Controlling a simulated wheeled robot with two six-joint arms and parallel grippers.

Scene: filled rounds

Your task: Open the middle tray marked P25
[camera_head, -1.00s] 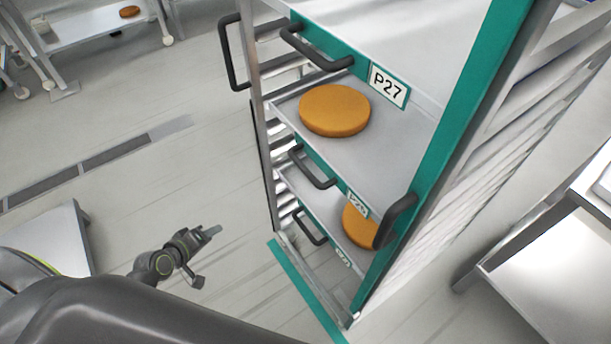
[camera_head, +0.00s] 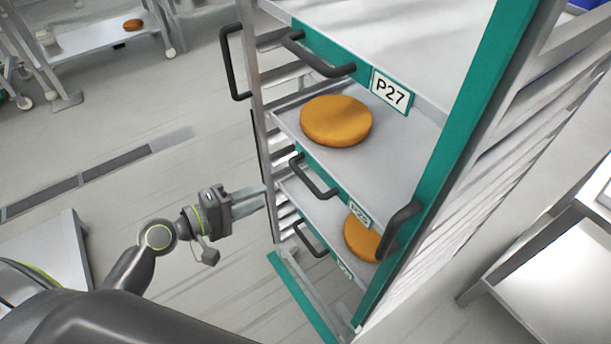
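The rack's middle tray (camera_head: 388,158) bears an orange-brown round (camera_head: 336,121). Its front has a dark bar handle (camera_head: 318,180) and a small label (camera_head: 360,215), which seems to read P25. The tray sits in the rack with no visible pull-out. My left gripper (camera_head: 262,199) is left of the rack, short of the middle handle and not touching it. Its two fingers point right toward the rack, look a little apart and hold nothing. My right gripper is not in view.
Above is the tray marked P27 (camera_head: 391,91) with its own handle (camera_head: 317,60). Below is a lower tray with a round (camera_head: 362,237) and a handle (camera_head: 310,238). Upright handles stand on the rack's left (camera_head: 231,62) and right (camera_head: 401,229) posts.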

